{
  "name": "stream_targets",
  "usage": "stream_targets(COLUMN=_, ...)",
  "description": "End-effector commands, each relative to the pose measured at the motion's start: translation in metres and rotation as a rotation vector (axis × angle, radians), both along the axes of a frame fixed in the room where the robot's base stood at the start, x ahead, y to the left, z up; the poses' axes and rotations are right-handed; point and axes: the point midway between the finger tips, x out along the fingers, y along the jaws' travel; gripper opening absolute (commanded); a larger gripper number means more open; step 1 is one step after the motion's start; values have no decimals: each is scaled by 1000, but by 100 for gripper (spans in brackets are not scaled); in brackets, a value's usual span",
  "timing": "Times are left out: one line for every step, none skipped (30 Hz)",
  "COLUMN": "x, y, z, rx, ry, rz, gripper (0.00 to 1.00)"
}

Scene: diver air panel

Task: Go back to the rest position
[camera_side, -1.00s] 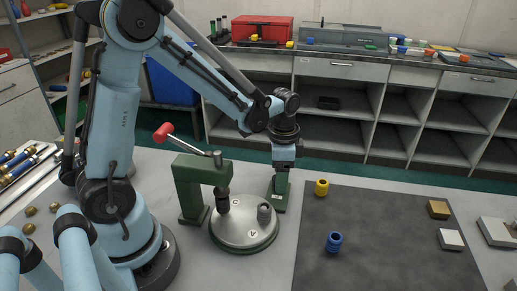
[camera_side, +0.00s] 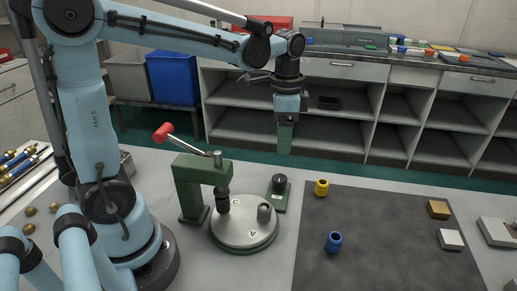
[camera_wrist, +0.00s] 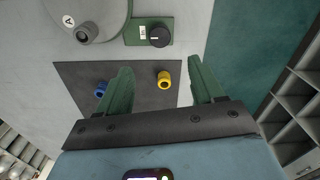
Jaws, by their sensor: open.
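My gripper (camera_side: 285,138) is raised above the bench in the side view, pointing down, above the small green block with a black knob (camera_side: 279,185). In the wrist view my gripper (camera_wrist: 161,78) shows two green fingers spread apart with nothing held between them. The black knob (camera_wrist: 159,37) shows ahead of the fingers in the wrist view. A yellow ring-like fitting (camera_side: 321,187) stands on the dark mat, and in the wrist view it lies in line between the fingers, well below them. A blue fitting (camera_side: 333,241) stands nearer on the mat.
A green press with a red-handled lever (camera_side: 191,183) and a round metal plate (camera_side: 244,222) stand left of the knob block. The dark mat (camera_side: 385,245) also holds a brass block (camera_side: 438,209) and a white block (camera_side: 450,239). Shelving (camera_side: 340,130) runs behind the bench.

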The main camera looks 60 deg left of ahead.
Motion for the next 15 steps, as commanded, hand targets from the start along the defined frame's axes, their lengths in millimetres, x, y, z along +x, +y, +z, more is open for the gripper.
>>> stream_targets(x=0, y=0, z=1, rx=0, ry=0, rz=0, gripper=67)
stream_targets(x=0, y=0, z=1, rx=0, ry=0, rz=0, gripper=67)
stream_targets(x=0, y=0, z=1, rx=0, ry=0, rz=0, gripper=67)
stream_targets(x=0, y=0, z=1, rx=0, ry=0, rz=0, gripper=67)
stream_targets(x=0, y=0, z=1, rx=0, ry=0, rz=0, gripper=67)
stream_targets(x=0, y=0, z=1, rx=0, ry=0, rz=0, gripper=67)
stream_targets(x=0, y=0, z=1, rx=0, ry=0, rz=0, gripper=67)
stream_targets(x=0, y=0, z=1, rx=0, ry=0, rz=0, gripper=67)
stream_targets(x=0, y=0, z=1, rx=0, ry=-1, rz=1, gripper=67)
stream_targets(x=-1, y=0, z=1, rx=1, ry=-4, rz=4, gripper=67)
stream_targets(x=-2, y=-1, z=1, rx=1, ry=-9, rz=8, gripper=67)
stream_targets(x=-4, y=-1, z=2, rx=1, ry=-19, rz=17, gripper=67)
stream_targets(x=-5, y=-2, z=3, rx=2, ry=-31, rz=28, gripper=67)
stream_targets(x=-8, y=-3, z=4, rx=3, ry=-46, rz=43, gripper=67)
stream_targets(x=-11, y=-4, z=5, rx=3, ry=-70, rz=66, gripper=67)
